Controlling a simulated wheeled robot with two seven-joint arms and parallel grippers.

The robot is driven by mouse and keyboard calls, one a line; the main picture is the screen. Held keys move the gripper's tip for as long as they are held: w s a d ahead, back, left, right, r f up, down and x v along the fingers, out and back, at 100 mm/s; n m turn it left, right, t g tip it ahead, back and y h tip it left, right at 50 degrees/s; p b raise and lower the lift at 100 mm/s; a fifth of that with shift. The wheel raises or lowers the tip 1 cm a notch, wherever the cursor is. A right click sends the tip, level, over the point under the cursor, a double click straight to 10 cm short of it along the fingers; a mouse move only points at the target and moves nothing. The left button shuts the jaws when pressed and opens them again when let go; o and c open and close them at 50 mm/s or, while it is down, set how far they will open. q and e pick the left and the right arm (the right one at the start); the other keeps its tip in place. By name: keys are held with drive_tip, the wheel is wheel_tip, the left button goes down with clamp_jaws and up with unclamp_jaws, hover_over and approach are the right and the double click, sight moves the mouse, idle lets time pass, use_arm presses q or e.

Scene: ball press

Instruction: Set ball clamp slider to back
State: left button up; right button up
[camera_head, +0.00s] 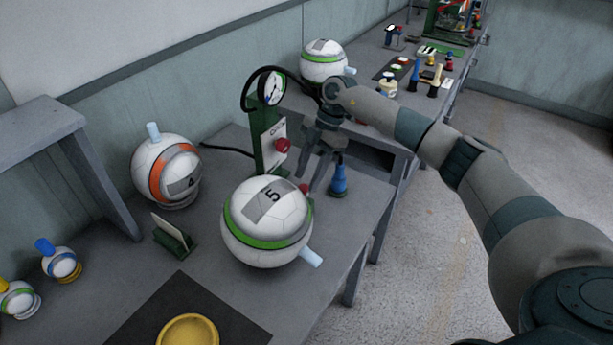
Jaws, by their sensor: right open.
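A green stand (265,150) with a round dial gauge (271,88) and a red knob (283,145) stands on the grey table, behind the large white ball (265,222) marked 5. A small red part (304,189) shows at the ball's upper right edge. A blue upright handle (338,181) on a dark base stands just right of it. I cannot tell for sure which part is the clamp slider. My right gripper (320,175) is open, pointing down, with its fingers near the red part and the blue handle; contact is unclear. My left gripper is not in view.
An orange-banded ball (165,170) stands at the table's left rear, near a grey shelf (45,130). A card in a green holder (172,232) and a yellow dish (188,331) are nearer. Another ball (323,62) is behind my gripper. Open floor lies right.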

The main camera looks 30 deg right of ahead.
drive_tip(key=shift+x, duration=0.9)
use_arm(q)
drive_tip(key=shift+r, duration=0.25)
use_arm(e)
clamp_jaws()
drive_tip(key=shift+w+d, duration=0.4)
drive_tip(key=shift+d, duration=0.35)
unclamp_jaws()
drive_tip(key=shift+r, duration=0.1)
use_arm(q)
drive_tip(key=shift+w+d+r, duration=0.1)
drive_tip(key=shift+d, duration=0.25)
